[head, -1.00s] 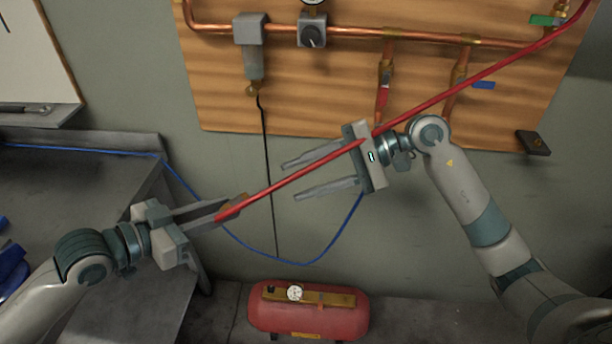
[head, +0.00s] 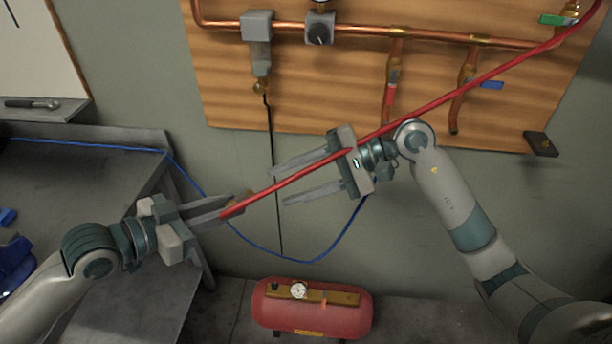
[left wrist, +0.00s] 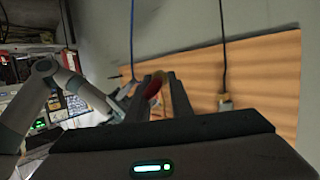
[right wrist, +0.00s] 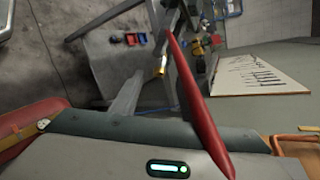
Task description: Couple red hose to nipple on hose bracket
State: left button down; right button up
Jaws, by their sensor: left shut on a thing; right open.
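The red hose (head: 430,108) runs from the top right corner of the head view down to my left gripper. My left gripper (head: 236,204) is shut on its end, with a brass fitting between the fingers; the brass tip (right wrist: 162,68) also shows in the right wrist view. My right gripper (head: 279,187) is open, and the hose passes across it in the picture; I cannot tell whether they touch. In the right wrist view the hose (right wrist: 195,95) crosses close to the camera. A small dark bracket (head: 541,144) sits at the board's lower right edge; no nipple is clear on it.
A wooden board (head: 330,90) on the wall carries copper pipes, a gauge and valves with red, blue and green handles. A red air tank (head: 312,311) stands on the floor below. A grey bench (head: 90,200) is at left. A blue hose (head: 290,259) hangs along the wall.

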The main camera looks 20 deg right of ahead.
aim_at(252, 197)
jog(key=x, duration=0.7)
jog(key=shift+a+f, duration=0.15)
jog(key=shift+a, duration=0.2)
grip_shut()
pick_arm(q)
jog(key=c, duration=1.5)
grip_release()
jog(key=shift+v, duration=6.05)
